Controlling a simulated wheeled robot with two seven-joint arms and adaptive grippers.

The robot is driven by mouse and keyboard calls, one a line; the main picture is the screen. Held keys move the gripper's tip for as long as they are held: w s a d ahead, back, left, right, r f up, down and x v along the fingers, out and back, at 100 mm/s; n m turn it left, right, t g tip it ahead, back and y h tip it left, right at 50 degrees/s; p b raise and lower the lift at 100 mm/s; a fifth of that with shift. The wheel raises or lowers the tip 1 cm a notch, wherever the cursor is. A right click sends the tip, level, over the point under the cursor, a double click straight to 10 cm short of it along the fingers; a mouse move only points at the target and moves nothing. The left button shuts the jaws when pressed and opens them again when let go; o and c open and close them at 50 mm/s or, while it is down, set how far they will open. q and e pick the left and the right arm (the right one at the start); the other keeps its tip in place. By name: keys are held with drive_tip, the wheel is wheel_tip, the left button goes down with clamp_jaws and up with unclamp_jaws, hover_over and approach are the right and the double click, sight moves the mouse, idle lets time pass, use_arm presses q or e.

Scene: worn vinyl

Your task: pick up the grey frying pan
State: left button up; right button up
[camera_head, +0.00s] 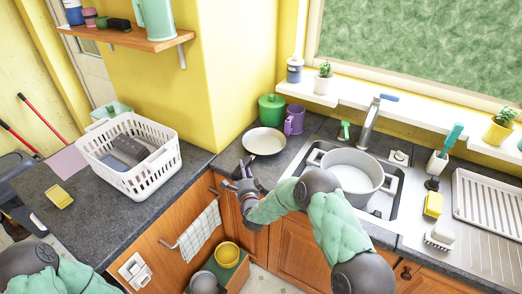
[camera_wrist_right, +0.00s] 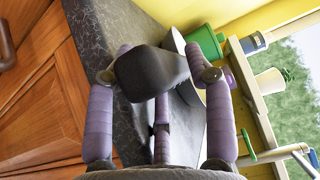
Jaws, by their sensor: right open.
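The grey frying pan (camera_head: 264,141) lies on the dark counter in the corner, left of the sink, with a pale inside. Its handle points toward the front edge of the counter. My right gripper (camera_head: 244,172) is at the counter edge by the handle end. In the right wrist view the open fingers of the right gripper (camera_wrist_right: 158,78) stand either side of a dark rounded shape that looks like the handle end (camera_wrist_right: 150,70). Part of the pan body shows behind it; contact cannot be told. My left arm shows only at the lower left, and its gripper is out of frame.
A green canister (camera_head: 271,109) and a purple mug (camera_head: 294,119) stand close behind the pan. The sink holds a large pot (camera_head: 352,174) to the right. A white basket (camera_head: 131,185) stands to the left.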

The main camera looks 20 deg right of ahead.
drive_tip(key=shift+w+d, duration=0.1)
drive_tip(key=shift+w, duration=0.85)
clamp_jaws()
drive_tip(key=shift+w+d+r, duration=0.1)
drive_tip(key=shift+r, duration=0.15)
